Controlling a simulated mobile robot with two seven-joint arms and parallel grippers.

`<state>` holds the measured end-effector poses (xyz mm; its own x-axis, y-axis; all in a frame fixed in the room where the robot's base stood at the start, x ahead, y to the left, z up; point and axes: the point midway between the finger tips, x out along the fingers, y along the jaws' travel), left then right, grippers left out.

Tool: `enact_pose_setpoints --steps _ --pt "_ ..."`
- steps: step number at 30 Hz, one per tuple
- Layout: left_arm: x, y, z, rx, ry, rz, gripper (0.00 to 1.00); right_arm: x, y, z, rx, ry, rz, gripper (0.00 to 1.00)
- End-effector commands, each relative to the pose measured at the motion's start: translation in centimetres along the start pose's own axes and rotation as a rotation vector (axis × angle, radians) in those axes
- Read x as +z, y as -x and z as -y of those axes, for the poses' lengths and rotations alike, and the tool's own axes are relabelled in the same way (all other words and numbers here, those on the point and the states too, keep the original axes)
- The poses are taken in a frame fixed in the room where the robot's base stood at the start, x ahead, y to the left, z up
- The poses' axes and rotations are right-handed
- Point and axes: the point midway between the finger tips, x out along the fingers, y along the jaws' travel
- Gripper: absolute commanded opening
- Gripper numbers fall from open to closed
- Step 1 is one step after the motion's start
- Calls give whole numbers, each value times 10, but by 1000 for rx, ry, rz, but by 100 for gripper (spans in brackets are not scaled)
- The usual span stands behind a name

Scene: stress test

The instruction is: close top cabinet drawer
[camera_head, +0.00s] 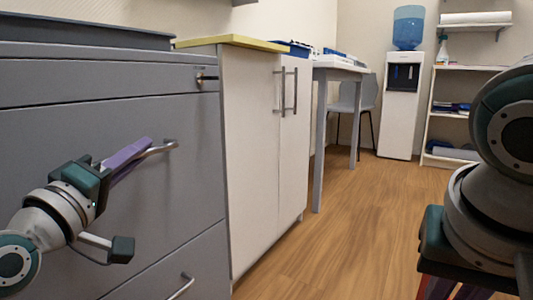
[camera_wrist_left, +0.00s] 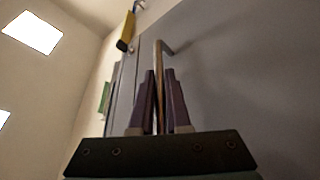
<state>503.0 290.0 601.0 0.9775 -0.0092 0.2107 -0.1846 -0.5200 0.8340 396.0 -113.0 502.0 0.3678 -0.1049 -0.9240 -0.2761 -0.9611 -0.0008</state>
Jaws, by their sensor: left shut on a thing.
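The grey drawer cabinet (camera_head: 60,130) fills the left of the head view. The drawer front with the bar handle (camera_head: 163,149) sits below a narrow top strip with a key lock (camera_head: 205,78). My left gripper (camera_head: 130,155) has its purple fingers at that handle. In the left wrist view the handle bar (camera_wrist_left: 158,62) runs between the two fingers (camera_wrist_left: 159,105), which are shut on it. The drawer front looks about flush with the cabinet; a small gap cannot be told. My right gripper (camera_head: 450,288) is at the lower right, away from the cabinet, its fingertips cut off.
A lower drawer handle (camera_head: 181,287) sticks out below. A white cupboard (camera_head: 255,150) with a yellow-green top stands right beside the grey cabinet. A table (camera_head: 340,66), a chair (camera_head: 365,95), a water dispenser (camera_head: 399,110) and shelves (camera_head: 445,110) stand farther back. The wooden floor between is clear.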

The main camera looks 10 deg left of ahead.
Motion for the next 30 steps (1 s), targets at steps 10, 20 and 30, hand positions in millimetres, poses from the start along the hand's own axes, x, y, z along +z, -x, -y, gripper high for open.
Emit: enact_pose_setpoints --steps 10,20,30 --pt "-2 0 5 -9 4 0 0 0 -1 0 0 0 -1 0" --pt "-2 0 4 -6 3 -1 42 0 0 0 0 0 -1 0" --pt "-2 0 3 -4 2 -1 45 0 0 0 0 0 -1 0"
